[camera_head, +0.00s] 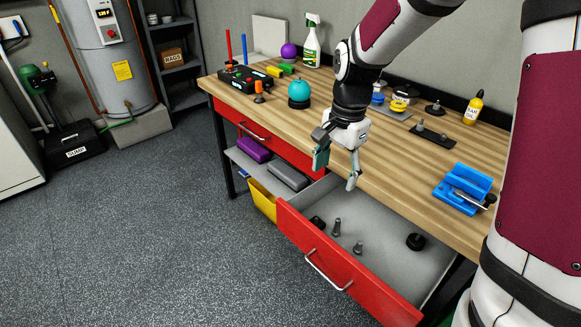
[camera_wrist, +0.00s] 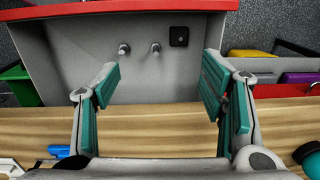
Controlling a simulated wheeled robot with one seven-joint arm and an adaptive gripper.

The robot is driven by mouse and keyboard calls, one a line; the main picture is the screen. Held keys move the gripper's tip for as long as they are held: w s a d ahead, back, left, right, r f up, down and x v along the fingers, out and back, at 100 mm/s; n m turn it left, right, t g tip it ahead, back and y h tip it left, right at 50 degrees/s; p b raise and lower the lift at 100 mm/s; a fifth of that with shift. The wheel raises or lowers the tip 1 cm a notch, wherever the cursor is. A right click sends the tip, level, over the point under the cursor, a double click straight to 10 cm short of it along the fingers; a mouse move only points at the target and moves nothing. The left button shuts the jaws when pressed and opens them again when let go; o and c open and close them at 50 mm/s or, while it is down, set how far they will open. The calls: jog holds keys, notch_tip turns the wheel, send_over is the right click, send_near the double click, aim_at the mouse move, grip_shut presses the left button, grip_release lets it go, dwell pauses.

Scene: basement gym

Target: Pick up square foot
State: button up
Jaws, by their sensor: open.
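A small black square foot (camera_head: 317,222) lies in the open red drawer (camera_head: 335,262), near its left end. It also shows in the wrist view (camera_wrist: 179,36), as a dark square with a round mark in its middle, close to the drawer's side. Two grey stemmed pieces (camera_head: 337,228) stand beside it in the drawer. A black round piece (camera_head: 416,241) sits farther right in the drawer. My gripper (camera_head: 336,174) is open and empty, pointing down above the drawer's back part by the bench edge. The square foot is apart from the fingers, ahead of them in the wrist view.
The wooden bench top (camera_head: 300,120) overhangs the drawer's back. A blue vise-like block (camera_head: 465,189) stands on its right, a teal ball (camera_head: 299,89) on its left. A shelf with purple (camera_head: 253,149) and grey cases is left of the drawer. Open floor lies in front.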

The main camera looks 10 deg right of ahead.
aim_at(317, 218)
jog(key=w+f+m, duration=0.1)
jog(key=w+f, duration=0.1)
jog(key=f, duration=0.5)
jog(key=w+a+f+m, duration=0.1)
jog(key=f, duration=0.7)
jog(key=w+f+m, duration=0.2)
jog(key=f, duration=0.6)
jog(key=shift+w+a+f+y+p, duration=0.2)
jog(key=shift+w+f+y+p, duration=0.05)
jog(key=shift+w+y+p, duration=0.15)
jog(key=c, duration=1.1)
